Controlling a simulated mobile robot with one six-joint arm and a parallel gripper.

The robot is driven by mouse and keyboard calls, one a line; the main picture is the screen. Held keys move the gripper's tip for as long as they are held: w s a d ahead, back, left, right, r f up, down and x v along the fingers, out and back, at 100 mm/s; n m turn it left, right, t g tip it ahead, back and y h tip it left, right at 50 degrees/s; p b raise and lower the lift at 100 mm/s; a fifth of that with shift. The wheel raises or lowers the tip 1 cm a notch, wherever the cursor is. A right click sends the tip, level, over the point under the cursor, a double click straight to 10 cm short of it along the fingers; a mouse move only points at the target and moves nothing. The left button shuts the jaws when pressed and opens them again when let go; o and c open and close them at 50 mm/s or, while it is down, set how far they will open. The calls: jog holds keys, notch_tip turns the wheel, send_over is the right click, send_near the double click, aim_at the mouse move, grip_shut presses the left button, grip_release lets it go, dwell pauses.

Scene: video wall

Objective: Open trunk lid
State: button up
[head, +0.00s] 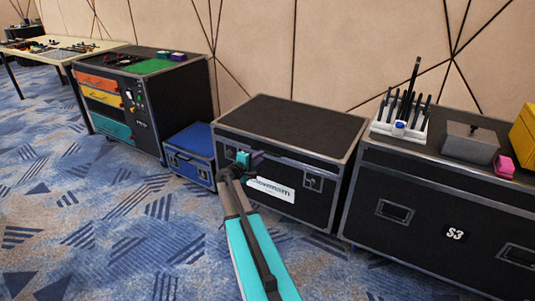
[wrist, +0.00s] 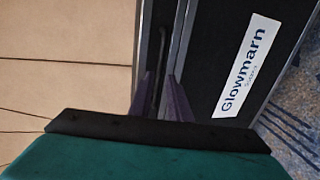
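The trunk (head: 285,185) is a black case with grey metal edges and a white "Glowmarn" label (head: 270,189). Its black lid (head: 295,122) looks shut in the head view. My gripper (head: 255,158) is at the upper front of the trunk, near the lid's front edge. In the wrist view, the two purple fingers (wrist: 163,98) stand apart, one on each side of a thin bar (wrist: 160,62) along the trunk's edge. I see a gap between the fingers, and contact with the bar is unclear. The label (wrist: 245,66) is right of the fingers.
A small blue case (head: 191,155) stands left of the trunk. A larger black S3 case (head: 445,215) stands close on the right, with a white rack (head: 400,122) and boxes on top. The wall (head: 320,50) is behind. Patterned carpet (head: 110,225) in front is clear.

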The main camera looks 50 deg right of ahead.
aim_at(266, 152)
jog(key=shift+b+x, duration=0.3)
jog(key=shift+x, duration=3.3)
jog(key=shift+c, duration=0.5)
grip_shut()
jog(key=shift+w+d+r, duration=0.1)
jog(key=shift+d, duration=0.1)
jog(key=shift+a, duration=0.15)
